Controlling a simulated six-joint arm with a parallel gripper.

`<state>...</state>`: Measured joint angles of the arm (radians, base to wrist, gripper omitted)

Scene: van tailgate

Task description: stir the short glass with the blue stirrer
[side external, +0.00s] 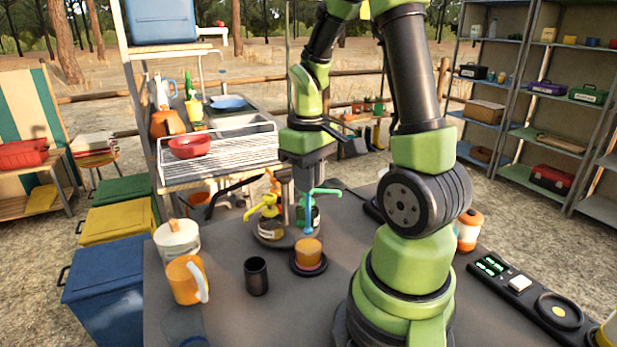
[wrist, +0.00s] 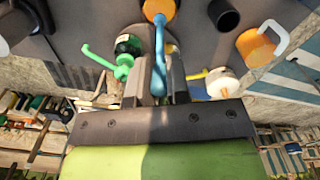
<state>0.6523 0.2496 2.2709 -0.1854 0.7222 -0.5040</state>
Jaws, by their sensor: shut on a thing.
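My gripper (wrist: 160,72) is shut on the blue stirrer (wrist: 159,50), which hangs below the jaws. In the side view the blue stirrer (side external: 309,217) stands roughly upright over the short glass (side external: 309,251), which has orange contents and sits on a dark round coaster (side external: 309,271). The stirrer's lower end meets the glass's top edge in the picture; I cannot tell whether it is inside. In the wrist view the short glass (wrist: 161,8) is cut by the top edge, and the stirrer's end overlaps it.
Just behind the glass are jars with a green stirrer (side external: 326,191), a yellow stirrer (side external: 261,203) and an orange stirrer (side external: 273,181). A black cup (side external: 256,277), orange mug (side external: 185,281) and white jar (side external: 176,239) stand left. The table front between cup and my base is clear.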

